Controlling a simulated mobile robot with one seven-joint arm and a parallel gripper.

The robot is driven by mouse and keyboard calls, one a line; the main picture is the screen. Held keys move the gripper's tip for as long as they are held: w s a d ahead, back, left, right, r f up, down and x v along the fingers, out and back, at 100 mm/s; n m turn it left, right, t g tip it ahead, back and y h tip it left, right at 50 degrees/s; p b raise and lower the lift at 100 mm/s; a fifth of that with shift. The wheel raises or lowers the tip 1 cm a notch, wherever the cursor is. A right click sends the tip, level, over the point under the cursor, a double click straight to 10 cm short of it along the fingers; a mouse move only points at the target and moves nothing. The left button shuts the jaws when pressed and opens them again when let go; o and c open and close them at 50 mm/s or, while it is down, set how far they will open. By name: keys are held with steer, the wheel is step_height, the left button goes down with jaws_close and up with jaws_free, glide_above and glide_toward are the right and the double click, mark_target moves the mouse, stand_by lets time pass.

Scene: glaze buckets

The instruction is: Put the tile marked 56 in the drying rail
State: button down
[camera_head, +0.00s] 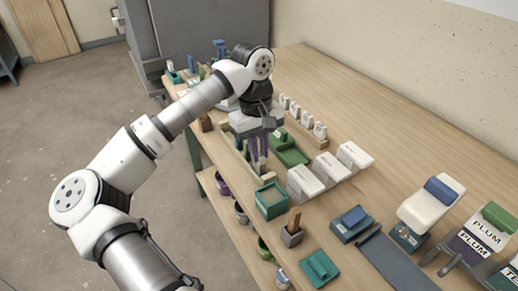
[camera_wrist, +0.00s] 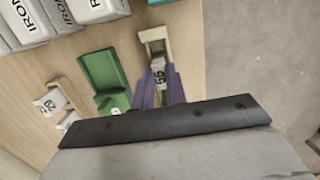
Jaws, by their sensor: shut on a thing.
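The tile marked 56 (camera_wrist: 158,74) is small and white with dark figures. It shows in the wrist view between the purple fingers of my gripper (camera_wrist: 158,94), which is shut on it. A narrow pale wooden rail (camera_wrist: 152,34) lies beneath and in line with the tile; it looks like the drying rail. I cannot tell whether the tile touches it. In the head view my gripper (camera_head: 258,150) points down over the rail, whose near end (camera_head: 268,177) shows. The tile is not clear there, and the fingers hide part of the rail.
A green holder (camera_wrist: 103,72) lies beside the rail. A wooden rack of small white tiles (camera_head: 304,120) stands behind, one marked 29 (camera_wrist: 50,101). White IRON blocks (camera_head: 305,181) stand nearby, with a green box (camera_head: 271,200) in front. The table's back right is clear.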

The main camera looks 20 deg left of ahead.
steer(key=shift+f+b, duration=0.25)
steer(key=shift+b, duration=0.15)
stand_by(0.5)
steer(key=c, duration=1.3)
jaws_free()
steer(key=shift+c, duration=0.2)
steer(key=shift+r, duration=0.1)
steer(key=shift+r+p, duration=1.8)
steer(key=shift+r, duration=1.65)
